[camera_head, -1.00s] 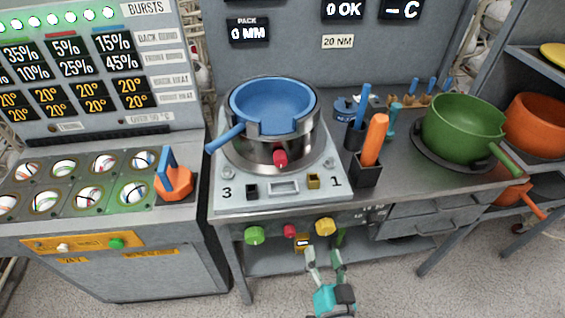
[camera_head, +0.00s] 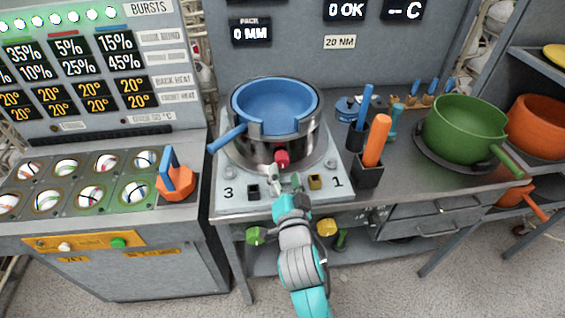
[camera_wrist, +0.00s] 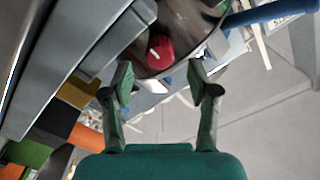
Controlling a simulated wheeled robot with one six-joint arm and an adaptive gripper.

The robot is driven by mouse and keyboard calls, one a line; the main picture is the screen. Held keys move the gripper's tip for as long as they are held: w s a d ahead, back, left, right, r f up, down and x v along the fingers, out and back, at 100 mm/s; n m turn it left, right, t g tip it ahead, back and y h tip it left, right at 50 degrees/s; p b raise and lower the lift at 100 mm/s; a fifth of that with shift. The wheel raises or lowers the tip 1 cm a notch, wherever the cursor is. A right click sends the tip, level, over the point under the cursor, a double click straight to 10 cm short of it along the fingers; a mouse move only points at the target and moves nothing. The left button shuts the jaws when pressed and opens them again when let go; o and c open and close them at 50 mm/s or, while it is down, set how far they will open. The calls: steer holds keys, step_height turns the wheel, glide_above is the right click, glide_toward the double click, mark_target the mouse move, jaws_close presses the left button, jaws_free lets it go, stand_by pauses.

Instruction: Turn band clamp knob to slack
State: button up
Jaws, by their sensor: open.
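The band clamp knob is the small red knob (camera_head: 282,157) on the front of the metal band (camera_head: 254,151) around the blue pan (camera_head: 275,103). In the wrist view the red knob (camera_wrist: 160,47) shows beyond the fingertips, roughly midway between them. My gripper (camera_head: 284,181) is just below and in front of the knob in the head view, over the front of the press plate. Its two fingers (camera_wrist: 162,88) are spread apart with nothing between them. The fingers look apart from the knob.
The pan's blue handle (camera_head: 226,138) sticks out to the left. A yellow block (camera_head: 315,182) and a black block (camera_head: 253,191) sit on the plate (camera_head: 230,204) at either side of my gripper. Holders with an orange handle (camera_head: 375,141) stand at the right.

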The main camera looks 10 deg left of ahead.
mark_target(283, 164)
steer(key=shift+x, duration=2.45)
jaws_close()
